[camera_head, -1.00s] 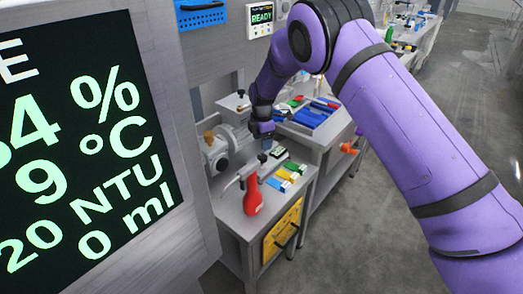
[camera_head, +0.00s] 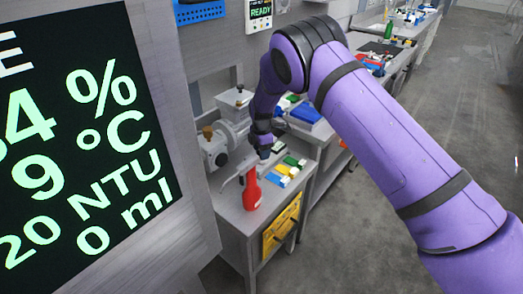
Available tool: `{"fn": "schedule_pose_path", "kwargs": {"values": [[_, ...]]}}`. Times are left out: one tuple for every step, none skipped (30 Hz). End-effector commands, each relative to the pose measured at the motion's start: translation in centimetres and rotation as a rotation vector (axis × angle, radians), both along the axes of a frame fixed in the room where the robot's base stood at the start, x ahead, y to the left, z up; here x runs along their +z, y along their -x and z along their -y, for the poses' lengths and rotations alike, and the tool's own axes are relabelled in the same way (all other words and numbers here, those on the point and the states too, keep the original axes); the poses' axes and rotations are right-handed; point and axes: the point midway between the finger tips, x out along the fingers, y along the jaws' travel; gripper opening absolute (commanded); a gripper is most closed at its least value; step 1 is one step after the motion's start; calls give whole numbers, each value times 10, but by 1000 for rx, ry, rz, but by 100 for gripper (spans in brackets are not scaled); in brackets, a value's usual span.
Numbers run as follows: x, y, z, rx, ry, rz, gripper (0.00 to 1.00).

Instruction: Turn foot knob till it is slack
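I cannot pick out the foot knob with certainty. A grey machine (camera_head: 232,133) stands at the back of a steel table (camera_head: 228,207). My gripper (camera_head: 264,154) points down just right of the machine, above the tabletop. It is small and dark here, and its fingers cannot be made out. I cannot tell whether it touches anything.
A red bottle (camera_head: 252,190) with a bent spout stands at the table's front. Blue, yellow and green items (camera_head: 284,172) lie to its right. A large display (camera_head: 85,130) fills the left. A yellow panel (camera_head: 281,225) hangs on the table's front. The floor at right is clear.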

Motion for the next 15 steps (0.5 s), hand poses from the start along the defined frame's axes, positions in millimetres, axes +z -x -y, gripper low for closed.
{"fn": "schedule_pose_path", "kwargs": {"values": [[0,0,0,0,0,0,43],[0,0,0,0,0,0,36],[0,0,0,0,0,0,27],[0,0,0,0,0,0,20],[0,0,0,0,0,0,19],[0,0,0,0,0,0,19],[0,0,0,0,0,0,19],[0,0,0,-1,0,0,19],[0,0,0,-4,0,0,19],[0,0,0,-6,0,0,19],[0,0,0,-10,0,0,19],[0,0,0,-17,-1,0,19],[0,0,0,-24,-1,0,19],[0,0,0,-32,-1,0,19],[0,0,0,-47,-1,0,19]]}}
